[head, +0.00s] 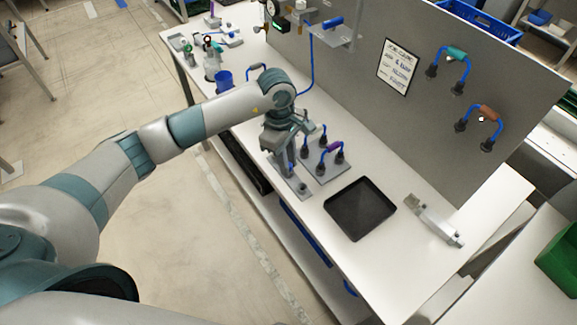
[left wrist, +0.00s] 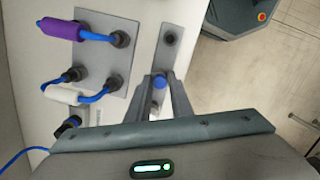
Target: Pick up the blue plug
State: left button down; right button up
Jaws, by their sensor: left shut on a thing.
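My left gripper (head: 287,168) points down over the front part of the white bench. In the left wrist view, its fingers (left wrist: 163,92) are closed around a small blue plug (left wrist: 160,82), with a paler part below it. The fingers hide much of the plug. A narrow grey plate (left wrist: 172,60) lies under the gripper, with a dark round socket (left wrist: 170,38) at its far end. In the head view the plate (head: 303,192) shows just right of the fingertips. I cannot tell whether the plug is clear of the plate. My right gripper is not in view.
Beside the gripper stands a plate (left wrist: 118,68) with cables bearing purple (left wrist: 62,29) and white (left wrist: 62,94) sleeves. A black tray (head: 360,209) and a grey device (head: 433,219) lie to the right. A blue cup (head: 223,81) stands farther back. A grey panel rises behind.

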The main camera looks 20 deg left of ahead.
aim_at(290, 165)
pick_arm(q)
jog(key=shift+r+b, duration=0.75)
jog(key=shift+r, duration=0.05)
notch_tip(290, 165, up, 2)
jog(key=shift+d+r+b, duration=0.1)
jog(key=shift+r+b, duration=0.1)
jog(key=shift+b, duration=0.55)
jog(key=s+d+r+b, duration=0.4)
jog(key=d+r, duration=0.3)
jog(key=d, duration=0.3)
jog(key=shift+s, duration=0.7)
jog(key=s+a+f+m, duration=0.1)
jog(key=s+a+m, duration=0.2)
jog(key=a+m, duration=0.4)
jog(key=s+a+f+m+g+y, duration=0.1)
jog(key=s+a+f+m, duration=0.1)
jog(key=a+m, duration=0.5)
jog(key=shift+s+m, duration=0.5)
jog(key=shift+s, duration=0.05)
